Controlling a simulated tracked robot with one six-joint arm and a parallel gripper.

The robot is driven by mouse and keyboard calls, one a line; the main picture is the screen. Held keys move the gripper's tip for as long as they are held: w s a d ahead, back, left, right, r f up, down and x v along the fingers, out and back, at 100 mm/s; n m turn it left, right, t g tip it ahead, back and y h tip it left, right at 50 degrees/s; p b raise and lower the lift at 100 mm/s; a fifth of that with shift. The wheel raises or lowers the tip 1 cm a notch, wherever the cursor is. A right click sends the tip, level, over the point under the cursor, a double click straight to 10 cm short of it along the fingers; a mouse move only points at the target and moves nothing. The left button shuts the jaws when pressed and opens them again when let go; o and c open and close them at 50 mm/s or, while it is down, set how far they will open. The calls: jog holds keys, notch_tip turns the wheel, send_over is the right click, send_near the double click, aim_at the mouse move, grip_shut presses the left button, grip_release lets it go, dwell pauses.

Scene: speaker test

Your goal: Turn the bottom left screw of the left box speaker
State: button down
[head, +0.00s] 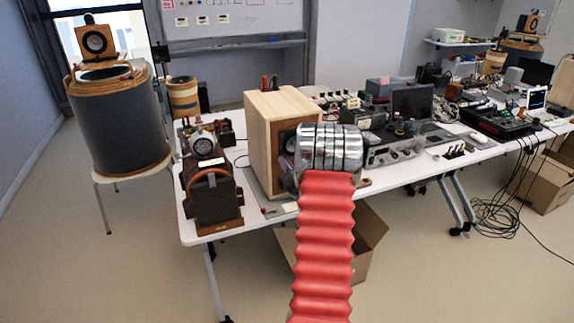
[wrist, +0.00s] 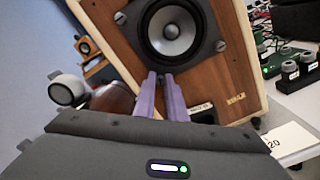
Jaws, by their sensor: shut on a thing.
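The box speaker (head: 270,130) is a pale wooden cabinet standing on the table, its front partly hidden by my arm. In the wrist view the speaker (wrist: 205,85) looks tilted and shows a grey cone (wrist: 172,30) in a dark frame. One frame screw (wrist: 120,18) shows at the left and another screw (wrist: 220,46) at the right. My gripper (wrist: 165,74), with purple fingers, points at the frame's lower corner. Its tips are close together, shut on what appears to be the screw there, which they hide. The gripper is mostly hidden in the head view.
A dark device with a round front (head: 210,188) stands left of the speaker on the white table (head: 200,231). Electronics (head: 393,150) crowd the table to the right. Loose cables (head: 495,215) hang to the floor. A cardboard box (head: 368,240) is below the table.

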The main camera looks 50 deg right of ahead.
jog(key=shift+s+d+f+m, duration=0.1)
jog(key=shift+s+f+m, duration=0.05)
jog(key=shift+m, duration=0.25)
jog(key=n, duration=3.5)
jog(key=shift+a+f, duration=0.25)
jog(key=shift+f, duration=0.05)
jog(key=c, duration=2.1)
grip_release()
jog(key=o, duration=0.3)
jog(key=shift+r, duration=0.25)
